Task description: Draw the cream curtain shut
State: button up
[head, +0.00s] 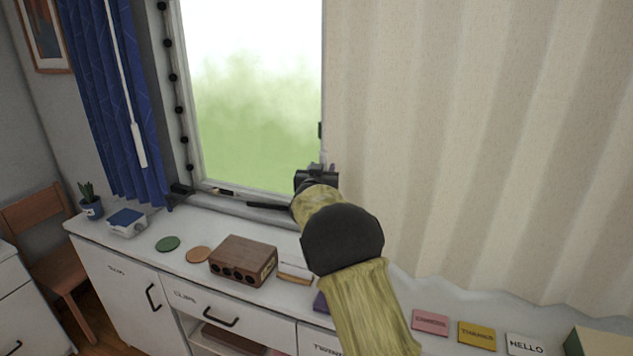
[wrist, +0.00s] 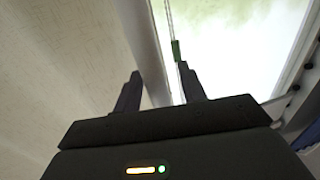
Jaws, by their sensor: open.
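The cream curtain (head: 470,130) hangs in folds over the right part of the window in the head view. It fills the left of the wrist view (wrist: 60,60). My gripper (head: 318,172) is at the curtain's left edge, low beside the window pane. In the wrist view my gripper (wrist: 160,82) is open, one finger on each side of a pale upright band at the curtain's edge. Whether it touches the fabric I cannot tell. A small green tag (wrist: 176,50) on a thin cord shows just beyond the right finger.
The window (head: 255,100) is uncovered between the cream curtain and a blue curtain (head: 115,100) at the left. A white cabinet (head: 130,275) runs below, bearing a wooden block (head: 243,261), coasters, a plant pot (head: 91,208) and several cards (head: 430,322). A beaded cord (head: 174,78) hangs beside the window.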

jog(key=s+a+b, duration=0.3)
jog(key=s+b, duration=0.2)
jog(key=s, duration=1.2)
jog(key=shift+a, duration=0.15)
jog(key=s+d+f+n+g+y, duration=0.25)
jog(key=s+d+f+g, duration=0.2)
jog(key=f, duration=0.35)
jog(key=s+d+f+g, duration=0.3)
jog(key=s+d+f, duration=0.1)
jog(key=s, duration=0.4)
jog(key=s+d+f+g, duration=0.3)
jog(key=s+f+g, duration=0.1)
jog(key=s, duration=0.4)
jog(key=s+d+f+g, duration=0.3)
jog(key=s+f, duration=0.3)
jog(key=s, duration=0.3)
jog(key=shift+d+y, duration=0.45)
jog(key=shift+d, duration=0.35)
jog(key=shift+g, duration=0.25)
jog(key=shift+c, duration=0.5)
jog(key=shift+w, duration=0.1)
